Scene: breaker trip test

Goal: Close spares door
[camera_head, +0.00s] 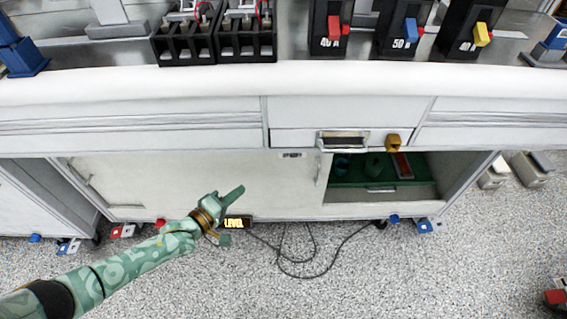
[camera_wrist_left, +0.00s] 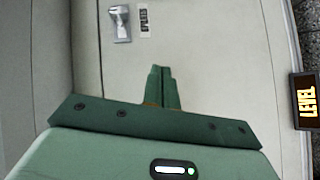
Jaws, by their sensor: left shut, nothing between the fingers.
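The spares door (camera_head: 235,180) is a pale panel in the cabinet under the bench. It covers the left part, and the cabinet's right part stands open with a green tray (camera_head: 345,182) showing inside. A small label (camera_head: 291,155) and a handle (camera_head: 318,168) are near the door's upper right edge. The left wrist view shows the door (camera_wrist_left: 215,75), its label (camera_wrist_left: 144,22) and a metal handle (camera_wrist_left: 120,24). My left gripper (camera_head: 238,191) is in front of the door, left of and below the handle. Its fingers (camera_wrist_left: 161,72) are shut and empty. My right gripper is not in view.
A lit LEVEL sign (camera_head: 237,223) is low by my gripper. A black cable (camera_head: 300,274) lies on the speckled floor. Breakers (camera_head: 330,30) stand on the bench.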

